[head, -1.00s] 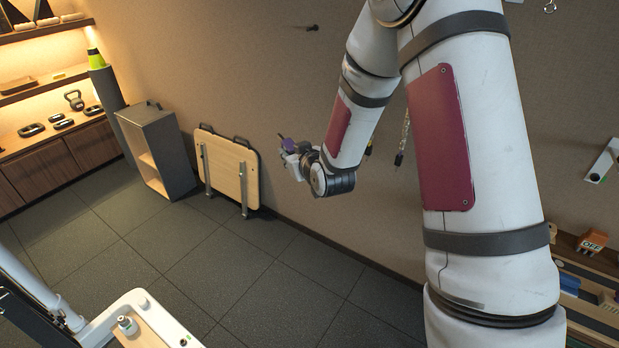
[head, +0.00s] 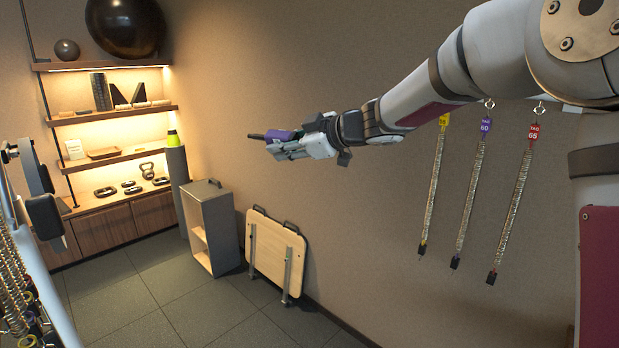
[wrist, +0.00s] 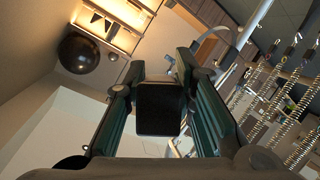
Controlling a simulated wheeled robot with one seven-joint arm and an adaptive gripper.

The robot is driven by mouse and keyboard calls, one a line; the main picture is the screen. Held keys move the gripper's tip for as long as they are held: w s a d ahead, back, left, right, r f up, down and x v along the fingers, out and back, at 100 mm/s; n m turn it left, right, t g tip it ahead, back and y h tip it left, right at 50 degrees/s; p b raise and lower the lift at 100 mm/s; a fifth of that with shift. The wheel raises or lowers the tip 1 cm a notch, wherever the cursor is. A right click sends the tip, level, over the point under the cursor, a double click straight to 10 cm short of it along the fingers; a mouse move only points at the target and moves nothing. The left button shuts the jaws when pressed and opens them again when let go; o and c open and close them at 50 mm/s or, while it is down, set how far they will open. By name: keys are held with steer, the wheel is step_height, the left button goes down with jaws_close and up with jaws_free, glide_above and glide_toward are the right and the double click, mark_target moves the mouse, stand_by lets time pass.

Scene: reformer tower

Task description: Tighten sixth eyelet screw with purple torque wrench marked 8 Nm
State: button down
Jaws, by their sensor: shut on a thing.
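My gripper (head: 284,150) is raised at mid-picture in the head view, well clear of the wall, and points left. It is shut on the purple torque wrench (head: 279,135), whose dark thin end sticks out to the left. In the wrist view the wrench (wrist: 158,110) shows as a dark block between the two green-sided fingers. The 8 Nm mark cannot be read. The sixth eyelet screw cannot be made out. Part of the tower (head: 52,300) stands at the left edge of the head view, apart from my gripper.
Springs with yellow, purple (head: 486,126) and red (head: 534,133) tags hang on the wall at right. A grey box (head: 209,228) and a leaning wooden board (head: 276,252) stand by the wall. Lit shelves (head: 110,118) are behind. In the wrist view several springs (wrist: 275,95) hang at right.

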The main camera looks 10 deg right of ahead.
steer(key=s+a+r+n+g+y, duration=0.3)
steer(key=s+a+r+n, duration=0.3)
steer(key=r, duration=0.4)
steer(key=s+a+r+n+g, duration=0.4)
steer(key=s+r, duration=0.2)
steer(key=s, duration=0.3)
steer(key=s+a+r+n+g+y, duration=0.1)
steer(key=s+a+r+n+g, duration=0.3)
steer(key=s, duration=0.6)
steer(key=s+a+r+n+g+p, duration=0.1)
steer(key=s+a+r+n+g, duration=0.3)
steer(key=s+r, duration=0.5)
steer(key=shift+s+a+n+y, duration=0.15)
steer(key=shift+a+n+y, duration=0.2)
steer(key=shift+a, duration=0.45)
steer(key=shift+r, duration=0.1)
steer(key=shift+s+a+p, duration=0.4)
steer(key=shift+s+a, duration=0.05)
steer(key=shift+a, duration=0.2)
steer(key=shift+s+a+p, duration=0.45)
steer(key=shift+s+a, duration=0.3)
steer(key=shift+a, duration=0.1)
